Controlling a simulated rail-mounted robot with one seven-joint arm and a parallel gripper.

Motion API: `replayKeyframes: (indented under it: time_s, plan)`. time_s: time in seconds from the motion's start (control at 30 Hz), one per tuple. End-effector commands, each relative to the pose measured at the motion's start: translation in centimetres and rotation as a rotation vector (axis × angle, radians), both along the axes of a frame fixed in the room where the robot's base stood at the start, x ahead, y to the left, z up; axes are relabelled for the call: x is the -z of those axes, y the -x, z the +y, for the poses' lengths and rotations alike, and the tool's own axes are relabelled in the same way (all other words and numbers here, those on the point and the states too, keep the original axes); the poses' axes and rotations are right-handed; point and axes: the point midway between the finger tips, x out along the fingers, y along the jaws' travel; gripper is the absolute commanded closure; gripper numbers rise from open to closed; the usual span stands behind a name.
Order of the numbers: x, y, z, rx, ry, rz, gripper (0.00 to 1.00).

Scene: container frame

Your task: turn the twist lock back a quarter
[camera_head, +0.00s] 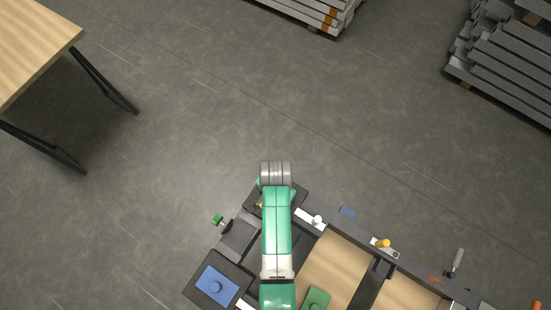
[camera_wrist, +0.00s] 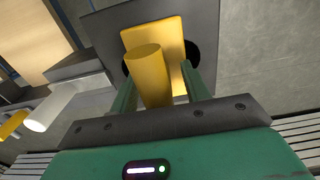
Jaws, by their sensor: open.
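The yellow twist lock (camera_wrist: 145,72) shows in the wrist view as a round post rising from a flat yellow block on a dark plate (camera_wrist: 205,25). Black opening shows at both sides of the block. My gripper (camera_wrist: 158,74) is open, with one green finger on each side of the yellow post. I see a gap on the left side; whether the right finger touches the block I cannot tell. In the head view, my arm covers most of this corner of the frame, and only a speck of yellow (camera_head: 261,205) shows beside it.
The dark frame (camera_head: 345,228) runs to the lower right, carrying a white knob (camera_head: 318,220), another yellow knob (camera_head: 383,243) and a grey handle (camera_head: 458,259).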

Motion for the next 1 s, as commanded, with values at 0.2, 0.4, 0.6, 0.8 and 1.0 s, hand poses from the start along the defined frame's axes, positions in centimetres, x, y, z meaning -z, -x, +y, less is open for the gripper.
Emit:
replayKeyframes:
  time_s: [0.2,0.4,0.6,0.8,1.0]
  plan:
    - [0.00,-0.01,-0.01,0.000,0.000,0.000,0.57]
    - [-0.01,0.00,0.00,0.000,0.000,0.000,0.96]
    - [-0.01,0.01,0.00,0.000,0.000,0.000,1.00]
    - [-0.02,0.01,0.00,0.000,0.000,0.000,1.00]
    - [-0.02,0.01,0.00,0.000,-0.001,0.001,1.00]
